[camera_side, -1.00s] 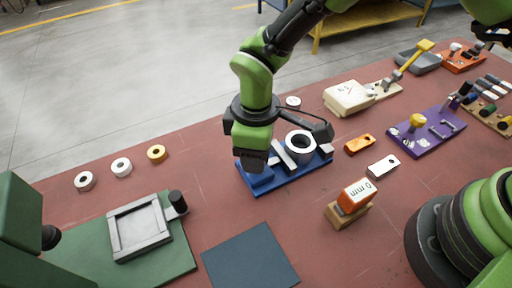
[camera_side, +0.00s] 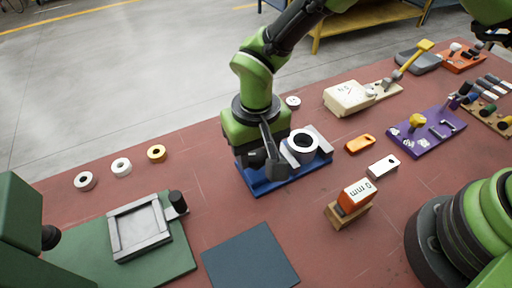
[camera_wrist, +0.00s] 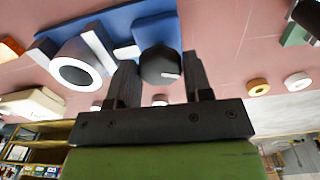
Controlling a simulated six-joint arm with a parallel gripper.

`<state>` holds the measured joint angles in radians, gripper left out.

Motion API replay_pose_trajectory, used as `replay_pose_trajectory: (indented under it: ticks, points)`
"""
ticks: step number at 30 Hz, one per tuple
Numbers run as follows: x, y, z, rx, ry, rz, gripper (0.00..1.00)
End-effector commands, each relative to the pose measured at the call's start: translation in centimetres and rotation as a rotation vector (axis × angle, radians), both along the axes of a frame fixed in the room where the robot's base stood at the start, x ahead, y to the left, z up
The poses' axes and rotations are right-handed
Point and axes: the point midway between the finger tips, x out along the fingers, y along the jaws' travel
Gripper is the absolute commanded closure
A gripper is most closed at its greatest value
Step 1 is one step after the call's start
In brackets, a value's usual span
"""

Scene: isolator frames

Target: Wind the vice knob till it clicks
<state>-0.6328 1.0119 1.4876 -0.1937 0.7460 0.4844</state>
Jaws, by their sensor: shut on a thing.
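The vice has a blue base (camera_side: 268,187) with pale grey jaws (camera_side: 322,139) and a thick white ring (camera_side: 302,145) standing among them. The ring (camera_wrist: 76,72) also shows at the left of the wrist view. The dark, faceted vice knob (camera_wrist: 158,66) has a pale mark on its face and sits between the two fingers of my gripper (camera_wrist: 160,76). My gripper (camera_side: 266,160) is shut on the knob at the left end of the vice. In the side view my gripper mostly hides the knob.
A "0 mm" block (camera_side: 357,194) stands nearer. Several small rings, including a yellow one (camera_side: 157,154), lie at left.

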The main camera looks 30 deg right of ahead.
Motion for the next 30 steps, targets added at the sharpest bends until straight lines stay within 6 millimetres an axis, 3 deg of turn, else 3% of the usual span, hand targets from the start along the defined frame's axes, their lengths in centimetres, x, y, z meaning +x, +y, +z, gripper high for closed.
replay_pose_trajectory:
  ticks: [8,30]
  points:
    - [0.02,-0.01,0.08,0.001,0.000,-0.225,0.77]
    - [-0.01,-0.01,-0.03,0.000,0.001,-0.224,0.77]
